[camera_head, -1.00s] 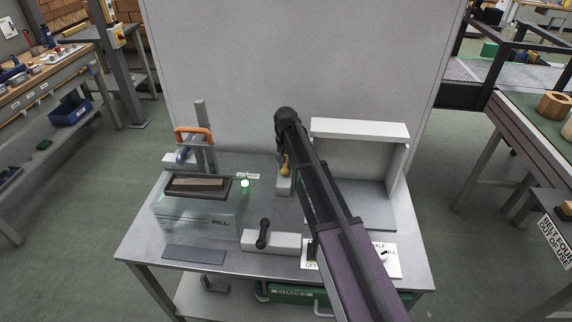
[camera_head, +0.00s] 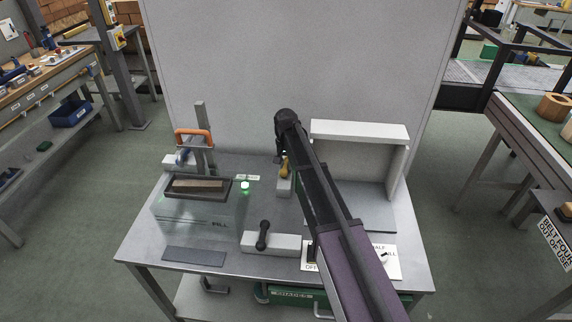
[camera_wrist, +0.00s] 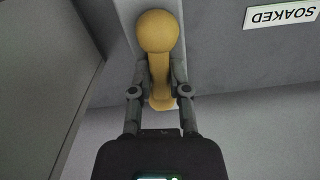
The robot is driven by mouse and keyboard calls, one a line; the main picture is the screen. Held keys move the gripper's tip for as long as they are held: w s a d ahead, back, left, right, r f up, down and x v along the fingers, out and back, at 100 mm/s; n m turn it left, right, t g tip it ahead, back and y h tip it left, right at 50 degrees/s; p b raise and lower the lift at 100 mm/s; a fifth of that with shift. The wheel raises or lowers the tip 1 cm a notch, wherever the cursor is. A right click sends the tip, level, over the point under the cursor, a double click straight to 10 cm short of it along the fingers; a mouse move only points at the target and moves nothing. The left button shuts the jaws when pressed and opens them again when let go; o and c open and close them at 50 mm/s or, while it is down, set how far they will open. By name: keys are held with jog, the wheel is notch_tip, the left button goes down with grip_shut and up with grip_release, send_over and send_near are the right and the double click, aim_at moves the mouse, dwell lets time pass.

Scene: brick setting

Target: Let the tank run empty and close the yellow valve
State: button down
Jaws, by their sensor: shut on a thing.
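The yellow valve (camera_head: 285,169) has a yellow handle on a pale block at the back middle of the bench. In the wrist view the yellow handle (camera_wrist: 157,35) has a round knob end, and my gripper (camera_wrist: 160,90) is shut on its narrower part, one finger on each side. In the head view my arm hides part of the valve and most of the gripper. The clear tank (camera_head: 197,214), marked FILL, stands on the left of the bench with a dark-rimmed tray at its top. I cannot tell its water level.
A black-handled valve on a pale block (camera_head: 285,244) stands at the front middle. A white open-fronted box (camera_head: 360,130) stands right of my arm. A SOAKED label (camera_wrist: 282,15) shows upside down.

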dwell(0.3)
jog(key=c, duration=0.6)
grip_release()
jog(key=shift+n, duration=0.3)
